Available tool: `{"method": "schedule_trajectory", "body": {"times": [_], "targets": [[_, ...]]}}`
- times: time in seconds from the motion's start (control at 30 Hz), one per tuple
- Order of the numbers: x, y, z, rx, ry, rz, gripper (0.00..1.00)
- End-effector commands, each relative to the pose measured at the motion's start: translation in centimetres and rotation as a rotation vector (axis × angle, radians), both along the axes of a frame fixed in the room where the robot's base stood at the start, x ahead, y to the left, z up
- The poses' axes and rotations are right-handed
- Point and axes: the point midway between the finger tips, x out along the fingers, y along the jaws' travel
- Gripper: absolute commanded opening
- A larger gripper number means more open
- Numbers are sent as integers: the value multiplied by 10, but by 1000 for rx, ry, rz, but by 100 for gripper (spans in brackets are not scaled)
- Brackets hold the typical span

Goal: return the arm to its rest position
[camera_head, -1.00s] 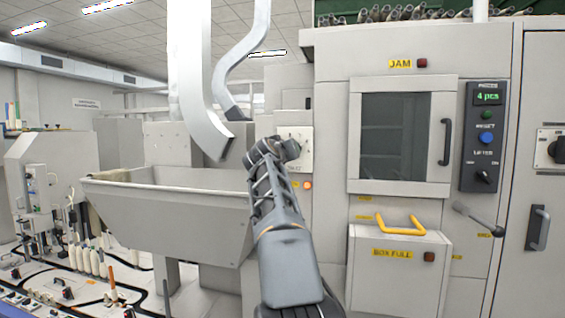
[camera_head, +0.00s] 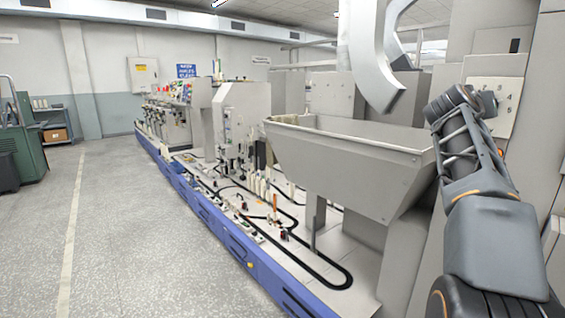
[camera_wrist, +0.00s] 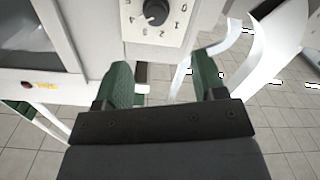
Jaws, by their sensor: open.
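My gripper (camera_wrist: 162,72) shows in the wrist view with two green fingers spread apart and nothing between them. Past the fingers is a light panel with a numbered rotary dial (camera_wrist: 155,12). My arm (camera_head: 485,205) stands along the right side of the head view, raised and bent at its upper end. The gripper's fingers cannot be made out in the head view.
A large grey hopper (camera_head: 345,160) stands left of my arm, below a curved duct (camera_head: 375,65). A long blue-edged machine bed (camera_head: 235,240) runs into the distance. Open floor (camera_head: 110,240) lies to the left, with a green machine (camera_head: 30,140) at the far left.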

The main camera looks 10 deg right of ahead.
Motion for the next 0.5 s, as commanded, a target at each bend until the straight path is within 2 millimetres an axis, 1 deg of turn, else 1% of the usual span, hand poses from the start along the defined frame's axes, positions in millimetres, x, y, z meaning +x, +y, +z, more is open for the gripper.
{"method": "schedule_trajectory", "body": {"times": [0.03,0.07,0.17,0.27,0.3,0.37,0.4,0.47,0.5], "targets": [[2,8,4,20,13,17,64],[4,13,3,35,27,30,64],[11,40,-4,113,91,90,64],[14,79,-21,217,183,170,64],[12,96,-30,261,225,204,64],[8,122,-45,324,289,255,64],[3,140,-55,367,333,288,64],[-7,167,-70,427,399,338,64],[-15,185,-81,467,446,370,64]]}}
